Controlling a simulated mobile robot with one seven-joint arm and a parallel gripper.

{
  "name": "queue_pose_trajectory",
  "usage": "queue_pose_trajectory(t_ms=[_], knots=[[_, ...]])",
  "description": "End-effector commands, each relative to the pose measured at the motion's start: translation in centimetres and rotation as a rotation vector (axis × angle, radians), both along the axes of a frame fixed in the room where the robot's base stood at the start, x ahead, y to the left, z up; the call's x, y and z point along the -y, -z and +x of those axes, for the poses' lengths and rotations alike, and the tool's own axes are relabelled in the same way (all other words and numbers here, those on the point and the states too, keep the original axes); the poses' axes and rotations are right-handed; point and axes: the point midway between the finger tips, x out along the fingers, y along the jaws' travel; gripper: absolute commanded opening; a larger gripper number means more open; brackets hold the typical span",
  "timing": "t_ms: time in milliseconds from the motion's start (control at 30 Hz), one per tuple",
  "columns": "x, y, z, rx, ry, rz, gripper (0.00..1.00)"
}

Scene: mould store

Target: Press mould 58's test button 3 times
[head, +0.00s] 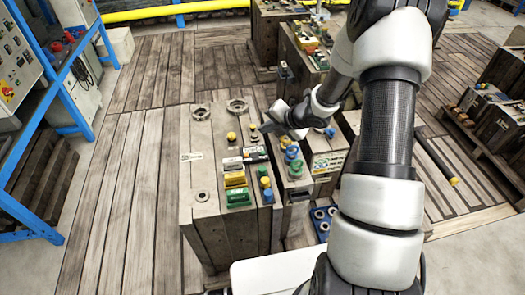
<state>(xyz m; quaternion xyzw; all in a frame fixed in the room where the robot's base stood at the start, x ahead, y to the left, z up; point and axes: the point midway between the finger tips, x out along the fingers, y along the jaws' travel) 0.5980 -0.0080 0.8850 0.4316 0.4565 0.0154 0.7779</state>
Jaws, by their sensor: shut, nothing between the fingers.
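A large grey-brown mould block (208,150) stands in front of me. Its top carries a yellow knob (231,137), white and dark label plates (232,163), a yellow block (235,180) and a green block (239,198). Yellow and blue knobs line its right edge, and more blue knobs (292,154) stand on the part just right of it. I cannot read a number 58 or tell which piece is the test button. My gripper (267,126) is shut and empty, over the far right part of the mould top. Whether its tips touch anything is unclear.
More moulds (306,40) with coloured fittings stand behind. A white-fronted box (327,162) and a blue tray with rings (322,222) are to the right. A blue rack (60,75) with control panels is at left. The plank floor (130,170) left of the mould is clear.

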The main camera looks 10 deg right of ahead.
Motion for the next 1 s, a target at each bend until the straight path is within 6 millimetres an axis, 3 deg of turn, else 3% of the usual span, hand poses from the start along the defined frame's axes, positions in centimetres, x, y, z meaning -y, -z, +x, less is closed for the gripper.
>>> queue_pose_trajectory(t_ms=[100, 300, 767, 1000], knots=[[0.0, -0.4, 0.0, 0.097, -0.162, -0.135, 0.0], [0.0, -0.6, 0.0, 0.189, -0.314, -0.263, 0.0], [0.0, -0.5, 0.0, 0.204, -0.341, -0.285, 0.0], [0.0, 1.0, 0.0, 0.203, -0.34, -0.283, 0.0]])
